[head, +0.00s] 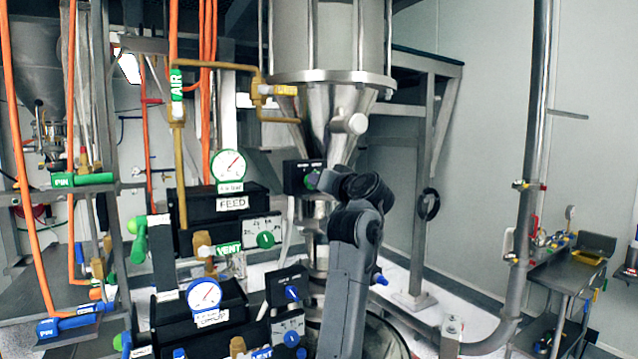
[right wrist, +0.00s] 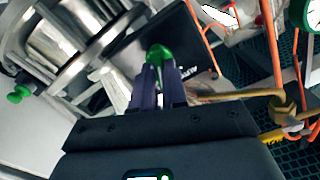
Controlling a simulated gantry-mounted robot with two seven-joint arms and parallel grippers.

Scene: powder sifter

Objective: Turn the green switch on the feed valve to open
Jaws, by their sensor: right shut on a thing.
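The green switch (right wrist: 158,52) sits on the face of a black valve box (right wrist: 183,38) in the right wrist view. My right gripper (right wrist: 160,72) is shut on this switch, with its two dark fingers on either side of it. In the head view the black box (head: 294,176) is beside the steel cone outlet, and my right gripper (head: 319,181) reaches its right side from the right. The switch is mostly hidden there by the gripper. The box's lettering is too small to read. My left gripper is in neither view.
A FEED gauge (head: 229,166) on a black box with a green knob (head: 265,240) stands to the left. A blue-rimmed gauge (head: 204,295) is below it. The steel hopper (head: 335,105) rises behind my right arm. Orange hoses and brass pipes crowd the left.

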